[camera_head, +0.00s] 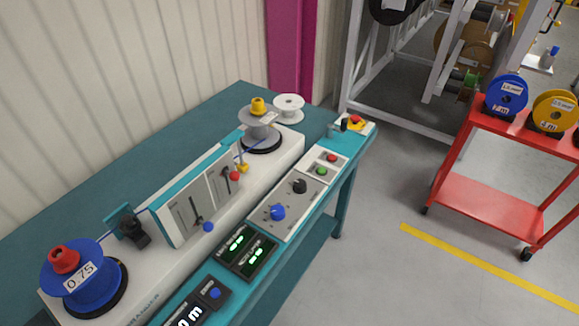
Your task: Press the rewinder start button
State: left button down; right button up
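The rewinder (168,247) is a long white and teal machine on a teal bench, running from lower left to upper middle. On its front control strip a green button (321,171) sits just below a red button (332,157) on a white plate. A blue spool labelled 0.75 (97,285) with a red knob (63,260) is at its near end. A grey-white spool with a yellow knob (258,106) is at its far end. Neither of my grippers shows in the head view.
Below the buttons are a black knob (299,186), a blue knob (277,212) and green-lit displays (247,250). A red and yellow emergency stop (355,121) is at the far end. A red cart (490,205) with reels stands right. Grey floor lies between.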

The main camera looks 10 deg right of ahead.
aim_at(321, 170)
jog(key=i+l+u, duration=0.15)
jog(key=l+u, duration=0.15)
jog(key=i+l+u, duration=0.1)
jog(key=l+u, duration=0.25)
jog(key=l, duration=0.15)
jog(key=l+u, duration=0.3)
jog(key=l, duration=0.15)
jog(key=i+l+u, duration=0.1)
jog(key=l, duration=1.05)
jog(key=l+u, duration=0.1)
jog(key=l, duration=1.05)
